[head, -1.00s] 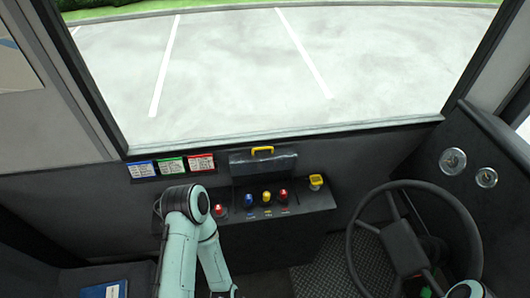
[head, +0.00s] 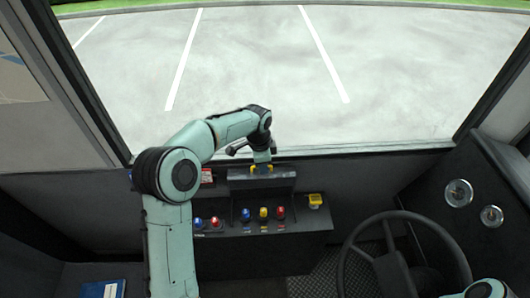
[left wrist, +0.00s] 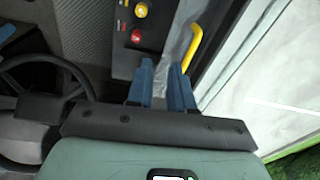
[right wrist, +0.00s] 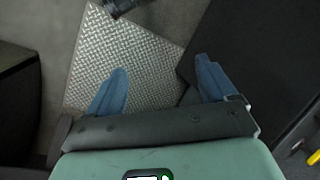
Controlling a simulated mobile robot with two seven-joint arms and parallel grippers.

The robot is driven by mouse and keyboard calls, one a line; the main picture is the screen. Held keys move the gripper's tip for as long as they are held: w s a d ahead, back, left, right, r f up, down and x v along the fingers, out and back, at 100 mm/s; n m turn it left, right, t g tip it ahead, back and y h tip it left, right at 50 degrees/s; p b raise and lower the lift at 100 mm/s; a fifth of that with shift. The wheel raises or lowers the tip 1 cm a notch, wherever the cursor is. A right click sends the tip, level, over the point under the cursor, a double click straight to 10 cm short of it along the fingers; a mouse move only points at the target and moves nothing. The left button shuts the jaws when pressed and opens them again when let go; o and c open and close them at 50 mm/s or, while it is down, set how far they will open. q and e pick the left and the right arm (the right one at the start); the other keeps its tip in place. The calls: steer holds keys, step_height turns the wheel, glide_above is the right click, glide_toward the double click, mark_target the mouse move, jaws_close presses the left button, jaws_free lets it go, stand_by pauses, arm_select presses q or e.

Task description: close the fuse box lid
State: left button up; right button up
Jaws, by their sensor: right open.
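The fuse box lid (head: 277,184) stands raised at the back of the dashboard console, with a yellow handle on its top edge. My left gripper (head: 262,162) is at this handle in the head view and partly covers it. In the left wrist view the yellow handle (left wrist: 192,46) is to the right of my left gripper (left wrist: 161,66). Its fingers are a narrow gap apart, and I see nothing held between them. My right gripper (right wrist: 160,80) is open and empty above the floor in the right wrist view.
Red, blue and yellow knobs (head: 263,213) stand on the console in front of the lid, with a yellow switch (head: 315,201) to their right. The steering wheel (head: 405,250) is at the right. The windscreen is behind the lid. A metal floor plate (right wrist: 140,58) lies below my right gripper.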

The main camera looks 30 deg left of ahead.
arm_select(q)
step_height(320, 180, up, 9)
steer(key=w+a+m+y, duration=0.1)
steer(key=w+a, duration=0.1)
steer(key=a, duration=0.1)
steer(key=f, duration=1.3)
steer(key=shift+w+a+b, duration=0.25)
steer(key=shift+a+b, duration=0.1)
arm_select(e)
steer(key=shift+w+d+f, duration=0.1)
steer(key=shift+d+f, duration=0.1)
steer(key=shift+f, duration=0.1)
arm_select(q)
jaws_close()
steer(key=shift+r, duration=0.1)
